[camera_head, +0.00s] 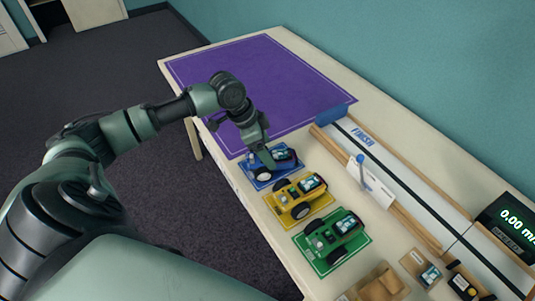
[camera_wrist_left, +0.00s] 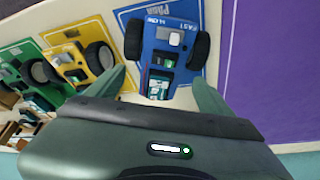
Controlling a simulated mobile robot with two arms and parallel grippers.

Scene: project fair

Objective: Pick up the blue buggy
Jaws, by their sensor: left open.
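The blue buggy (camera_head: 283,155) stands on a blue mat (camera_head: 248,181) on the table, next to the purple cloth. My left gripper (camera_head: 263,165) is lowered at the blue buggy and partly hides it. In the left wrist view the blue buggy (camera_wrist_left: 165,55) lies ahead, between the two open fingers (camera_wrist_left: 158,88), with its dark wheels beyond the fingertips. Whether the fingers touch it I cannot tell. My right gripper is in neither view.
A yellow buggy (camera_head: 300,195) and a green buggy (camera_head: 337,233) stand in a row nearer on their own mats. A wooden-edged track (camera_head: 400,180) runs along the right. The purple cloth (camera_head: 225,75) is bare.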

